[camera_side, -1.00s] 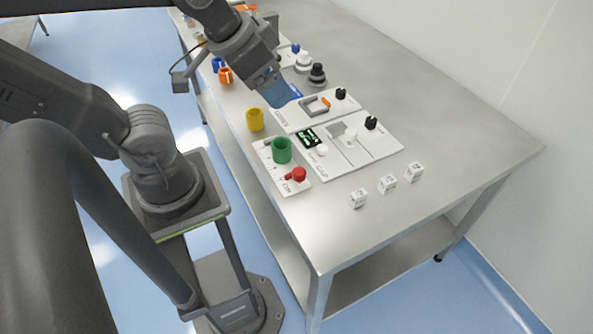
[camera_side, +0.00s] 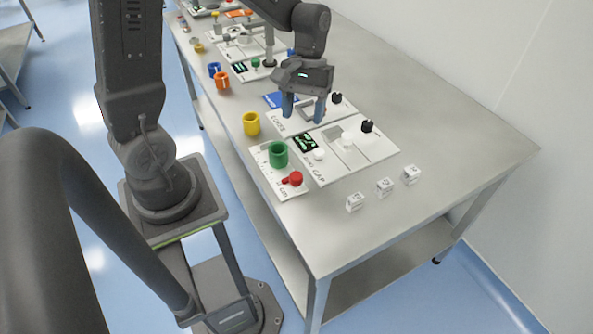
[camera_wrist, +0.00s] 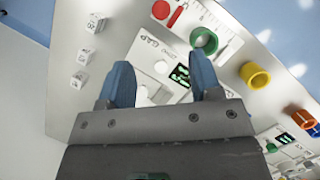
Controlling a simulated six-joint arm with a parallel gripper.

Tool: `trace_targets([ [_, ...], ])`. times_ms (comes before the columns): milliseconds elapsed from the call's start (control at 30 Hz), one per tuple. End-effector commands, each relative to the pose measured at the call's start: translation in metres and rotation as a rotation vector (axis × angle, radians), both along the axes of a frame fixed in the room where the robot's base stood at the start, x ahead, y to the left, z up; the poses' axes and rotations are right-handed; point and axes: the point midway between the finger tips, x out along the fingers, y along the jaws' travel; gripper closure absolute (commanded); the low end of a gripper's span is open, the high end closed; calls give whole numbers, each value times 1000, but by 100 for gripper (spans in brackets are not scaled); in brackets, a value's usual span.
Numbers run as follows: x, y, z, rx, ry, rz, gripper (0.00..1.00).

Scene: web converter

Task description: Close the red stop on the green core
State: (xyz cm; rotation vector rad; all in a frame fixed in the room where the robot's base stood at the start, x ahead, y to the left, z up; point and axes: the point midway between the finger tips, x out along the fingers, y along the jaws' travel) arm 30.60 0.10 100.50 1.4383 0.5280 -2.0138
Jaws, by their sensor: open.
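The red stop (camera_side: 293,179) is a red knob with a short arm on a white plate (camera_side: 291,192) near the table's front left edge. The green core (camera_side: 278,154) is an upright green ring on the same plate, just behind the stop. In the wrist view the red stop (camera_wrist: 161,10) and the green core (camera_wrist: 204,40) lie at the top, beyond my fingertips. My gripper (camera_side: 304,110) has blue fingers, spread open and empty, above the panels behind and to the right of the core. The fingers also show in the wrist view (camera_wrist: 162,80).
White panels with a green display (camera_side: 306,142), black knobs (camera_side: 367,126) and a white knob lie right of the core. A yellow ring (camera_side: 251,123) stands behind it. Several white lettered cubes (camera_side: 385,186) sit at the right front. The table's right side is bare.

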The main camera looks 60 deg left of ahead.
Motion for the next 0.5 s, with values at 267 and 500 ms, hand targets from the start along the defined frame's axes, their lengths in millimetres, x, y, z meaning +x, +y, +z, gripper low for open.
trace_targets([
  [267,2,2,-21,-21,61,50,42],
  [500,-10,-9,-58,-22,63,46,42],
])
